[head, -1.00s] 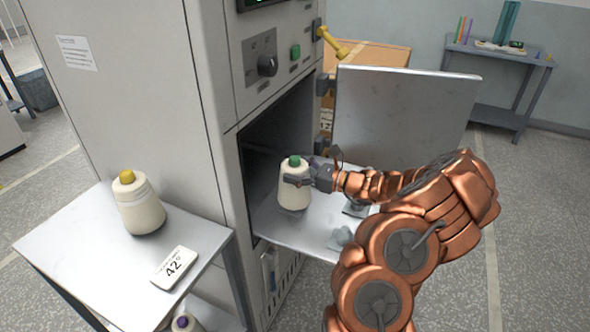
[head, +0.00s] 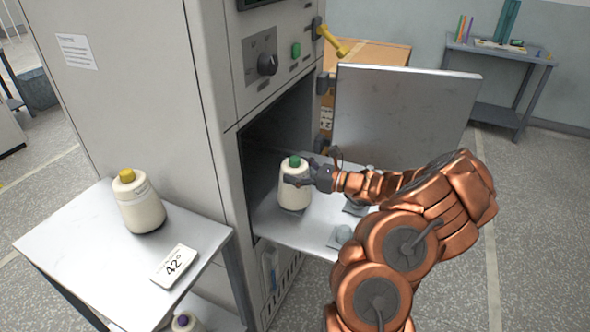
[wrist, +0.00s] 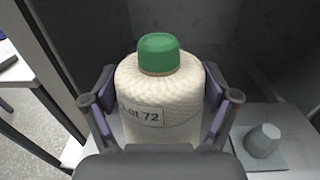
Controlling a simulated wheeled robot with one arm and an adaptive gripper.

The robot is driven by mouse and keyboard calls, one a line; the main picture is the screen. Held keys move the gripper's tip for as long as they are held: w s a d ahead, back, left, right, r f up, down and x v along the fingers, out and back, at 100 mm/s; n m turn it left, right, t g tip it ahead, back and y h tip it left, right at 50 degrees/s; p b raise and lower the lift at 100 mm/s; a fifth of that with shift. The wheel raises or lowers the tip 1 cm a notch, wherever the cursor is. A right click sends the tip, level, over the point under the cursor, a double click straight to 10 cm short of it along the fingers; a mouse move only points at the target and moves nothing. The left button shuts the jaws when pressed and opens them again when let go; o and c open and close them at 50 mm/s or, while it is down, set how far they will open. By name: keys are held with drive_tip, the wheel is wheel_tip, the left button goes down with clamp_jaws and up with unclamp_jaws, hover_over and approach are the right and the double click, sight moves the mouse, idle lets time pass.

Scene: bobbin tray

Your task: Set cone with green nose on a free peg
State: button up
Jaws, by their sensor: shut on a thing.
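The cone with the green nose (head: 293,187) is a cream yarn cone, upright at the front left of the metal tray (head: 268,219) in the cabinet opening. My gripper (head: 298,180) is shut around its body. In the wrist view the green-nosed cone (wrist: 158,90) stands between both fingers and bears a label reading "Lot 72". Its base appears low at the tray; the peg under it is hidden. A bare grey peg (head: 343,233) stands at the tray's front right. Another bare peg (wrist: 263,140) shows right of the cone in the wrist view.
A purple-nosed cone (head: 184,322) is on a lower shelf. The open cabinet door (head: 400,115) stands behind my arm.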

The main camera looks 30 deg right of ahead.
drive_tip(key=shift+f, duration=0.6)
drive_tip(key=o, duration=1.6)
drive_tip(key=shift+s, duration=0.1)
drive_tip(key=v, duration=1.2)
drive_tip(key=shift+f, duration=0.1)
